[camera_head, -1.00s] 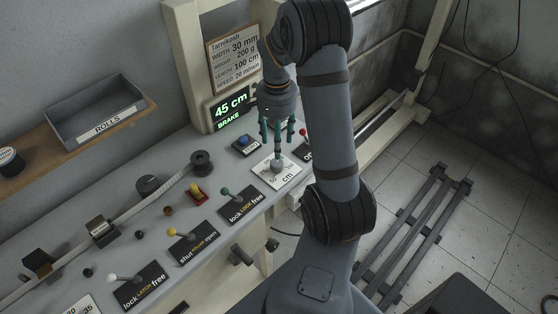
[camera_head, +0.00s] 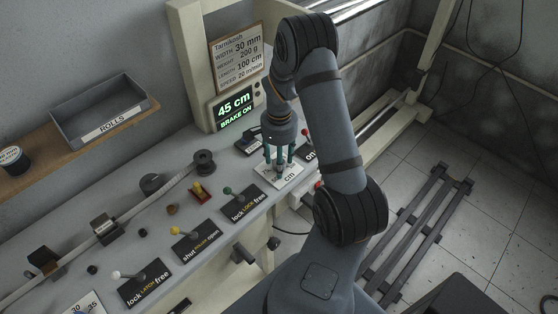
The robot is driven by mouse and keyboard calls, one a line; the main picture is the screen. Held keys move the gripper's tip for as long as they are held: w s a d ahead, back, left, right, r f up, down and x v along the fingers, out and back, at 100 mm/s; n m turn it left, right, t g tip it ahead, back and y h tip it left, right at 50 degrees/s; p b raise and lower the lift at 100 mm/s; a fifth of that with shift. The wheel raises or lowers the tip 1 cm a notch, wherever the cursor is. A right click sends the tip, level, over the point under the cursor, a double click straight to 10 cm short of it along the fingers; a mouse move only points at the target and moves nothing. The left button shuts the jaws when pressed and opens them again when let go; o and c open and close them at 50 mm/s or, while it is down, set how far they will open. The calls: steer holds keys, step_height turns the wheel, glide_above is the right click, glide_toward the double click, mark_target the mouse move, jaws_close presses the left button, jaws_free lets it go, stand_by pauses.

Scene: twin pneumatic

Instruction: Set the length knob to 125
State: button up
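The length knob stands on a white card marked "cm" (camera_head: 291,178) at the right end of the bench. My gripper (camera_head: 279,163) points down over this card. Its greenish fingers are spread apart and reach down around the knob. The fingers hide most of the knob and much of the scale, so its setting cannot be read. I see no finger clearly pressed against the knob. The green display (camera_head: 234,107) behind reads "45 cm" and "BRAKE ON".
A sign (camera_head: 238,61) above the display lists length 100 cm.

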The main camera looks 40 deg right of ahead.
steer(key=shift+c, duration=1.2)
steer(key=c, duration=0.8)
steer(key=shift+w+f+n+b, duration=0.1)
steer(key=shift+f+n+b, duration=0.1)
steer(key=shift+n+b, duration=0.55)
steer(key=shift+r+b, duration=0.2)
steer(key=shift+b, duration=0.2)
steer(key=o, duration=1.2)
steer(key=shift+c, duration=0.2)
